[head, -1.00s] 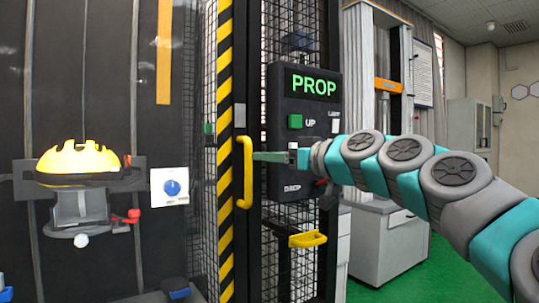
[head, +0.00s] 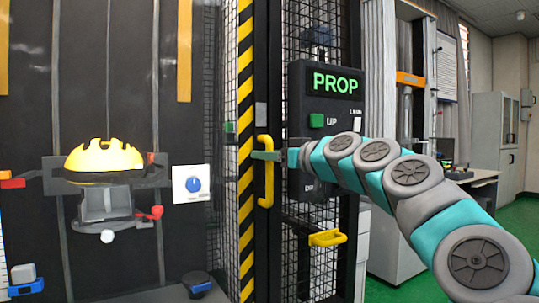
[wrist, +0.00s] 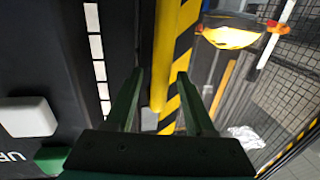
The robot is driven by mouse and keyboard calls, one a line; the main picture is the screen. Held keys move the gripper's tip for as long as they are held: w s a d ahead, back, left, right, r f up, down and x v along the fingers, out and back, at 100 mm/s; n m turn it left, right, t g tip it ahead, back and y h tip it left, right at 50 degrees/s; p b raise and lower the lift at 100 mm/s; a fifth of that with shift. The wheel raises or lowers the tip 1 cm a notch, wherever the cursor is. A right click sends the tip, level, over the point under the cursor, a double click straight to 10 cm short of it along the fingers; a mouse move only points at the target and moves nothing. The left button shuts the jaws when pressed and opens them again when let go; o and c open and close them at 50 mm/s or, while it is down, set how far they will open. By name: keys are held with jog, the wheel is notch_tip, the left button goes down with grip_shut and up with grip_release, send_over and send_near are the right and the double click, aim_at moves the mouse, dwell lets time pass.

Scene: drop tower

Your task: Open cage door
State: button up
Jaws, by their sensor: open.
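The cage door's yellow upright handle (head: 266,186) stands at the right edge of a yellow-and-black striped post (head: 246,90) in the head view. My gripper (head: 262,155) is at the handle's upper half, its green fingers level and overlapping it in the picture. In the wrist view, my open gripper (wrist: 160,80) has one finger on each side of the yellow handle (wrist: 163,60). I cannot tell whether either finger touches it. The cage mesh (head: 306,30) shows near the post. The door looks shut, though its edge is hard to make out.
A black control panel (head: 325,110) reading PROP, with a green button, is just right of the handle. A yellow latch-like bracket (head: 327,238) juts out below it. A yellow helmet (head: 104,157) sits on a mount inside at left. Green floor is open at right.

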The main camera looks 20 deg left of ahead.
grip_shut()
dwell(0.3)
dwell(1.1)
